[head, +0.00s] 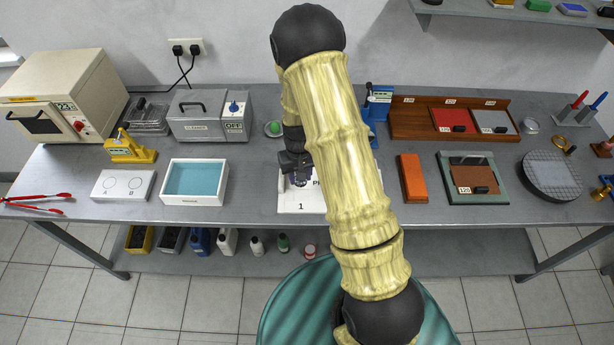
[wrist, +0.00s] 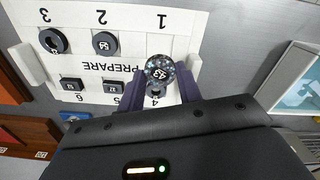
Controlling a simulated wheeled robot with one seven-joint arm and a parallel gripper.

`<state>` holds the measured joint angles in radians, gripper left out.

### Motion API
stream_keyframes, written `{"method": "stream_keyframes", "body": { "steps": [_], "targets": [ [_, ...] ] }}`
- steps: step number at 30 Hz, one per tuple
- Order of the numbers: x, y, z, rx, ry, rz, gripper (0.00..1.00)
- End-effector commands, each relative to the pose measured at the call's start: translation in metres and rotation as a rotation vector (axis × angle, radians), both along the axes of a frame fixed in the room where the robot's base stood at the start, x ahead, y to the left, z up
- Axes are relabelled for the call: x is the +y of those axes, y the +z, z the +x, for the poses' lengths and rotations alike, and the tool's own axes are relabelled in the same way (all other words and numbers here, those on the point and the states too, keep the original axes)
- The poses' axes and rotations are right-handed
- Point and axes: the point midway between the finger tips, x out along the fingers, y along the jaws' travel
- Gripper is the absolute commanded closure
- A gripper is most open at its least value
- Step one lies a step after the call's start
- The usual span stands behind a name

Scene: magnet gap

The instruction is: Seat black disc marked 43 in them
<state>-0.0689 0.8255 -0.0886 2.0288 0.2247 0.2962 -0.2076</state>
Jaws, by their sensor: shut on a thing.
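A dark disc (wrist: 160,70) with a pale upside-down number stands out between the two purple fingers of my gripper (wrist: 160,84) in the wrist view. I cannot read the number surely. My gripper is shut on this disc, above the white card marked PREPARE (wrist: 135,47), near its space 4. Another dark round piece shows just below the held disc, partly hidden. In the head view my gripper (head: 299,178) is over the card (head: 299,205), with my arm hiding the card's right part.
On the card lie a dark ring (wrist: 53,40), a numbered round piece (wrist: 104,43) and two dark blocks (wrist: 72,84) (wrist: 113,86). A blue-lined white tray (head: 194,181) stands left; an orange block (head: 413,178) and framed plate (head: 472,178) stand right.

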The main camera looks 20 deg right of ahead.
Motion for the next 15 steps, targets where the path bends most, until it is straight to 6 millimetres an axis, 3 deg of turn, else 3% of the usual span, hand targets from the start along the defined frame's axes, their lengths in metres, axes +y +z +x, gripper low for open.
{"method": "stream_keyframes", "body": {
  "steps": [9, 15],
  "targets": [
    [0.0, -0.002, 0.0, 0.0, 0.026, 0.0, 0.85],
    [-0.001, -0.012, -0.003, 0.001, 0.302, 0.002, 0.85]
  ]
}}
